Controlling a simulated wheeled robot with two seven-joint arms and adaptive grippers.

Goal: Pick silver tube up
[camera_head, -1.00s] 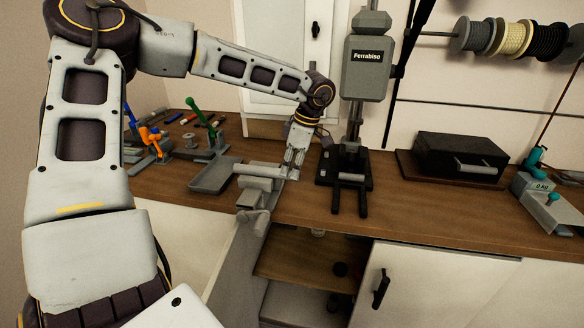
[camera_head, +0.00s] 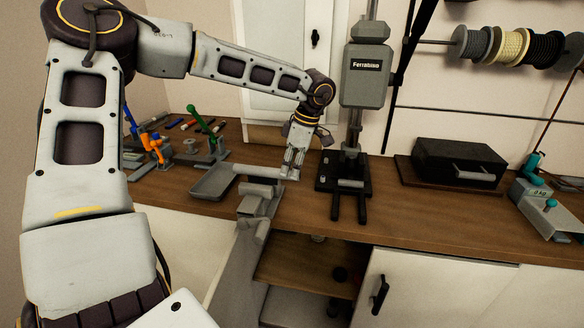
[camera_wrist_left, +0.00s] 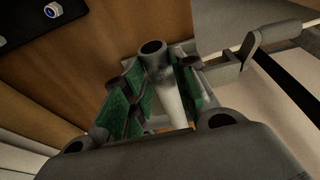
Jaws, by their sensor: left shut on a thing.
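The silver tube (camera_head: 262,171) lies roughly level, its right end at my left gripper (camera_head: 291,167). In the left wrist view the tube (camera_wrist_left: 168,90) runs between the green-padded fingers of the gripper (camera_wrist_left: 155,95), its open round end showing. My left gripper is shut on it. In the head view the tube appears just above the grey vise (camera_head: 257,202) at the bench's front edge; the gap is too small to judge well. My right gripper is not in view.
A grey tray (camera_head: 211,184) lies left of the vise. A drill press (camera_head: 366,76) stands close to the right of my gripper. A black box (camera_head: 458,162) and a scale (camera_head: 548,208) are farther right. Open shelves (camera_head: 300,262) show below the bench (camera_head: 420,215).

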